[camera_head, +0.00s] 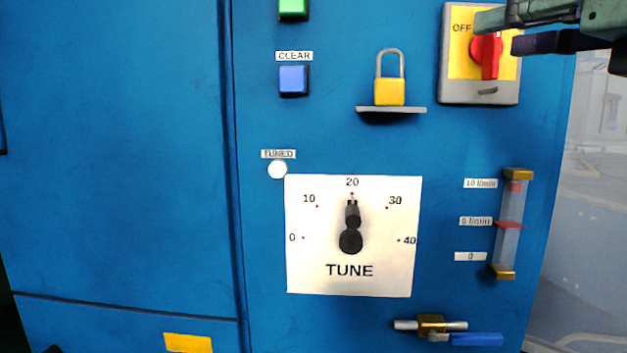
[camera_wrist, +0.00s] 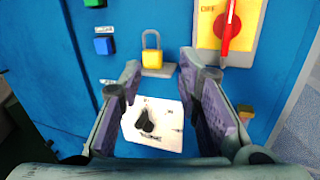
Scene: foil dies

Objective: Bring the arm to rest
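My gripper (camera_wrist: 160,66) is open and empty in the wrist view, its two fingers spread apart in front of the blue cabinet. In the head view my gripper (camera_head: 505,31) reaches in from the top right corner, with its fingers partly in front of the red rotary switch (camera_head: 491,57). The switch's handle is upright on a yellow plate marked OFF; the gripper's contact with it cannot be told from the head view. In the wrist view the red switch (camera_wrist: 227,27) is beyond and to the right of the fingertips, apart from them.
The blue cabinet (camera_head: 115,150) carries a TUNE dial (camera_head: 350,240) pointing at 20, a yellow padlock (camera_head: 390,91) on a shelf, a blue CLEAR button (camera_head: 293,79), a flow gauge (camera_head: 509,222) and a blue-handled valve (camera_head: 476,339). The floor at right looks open.

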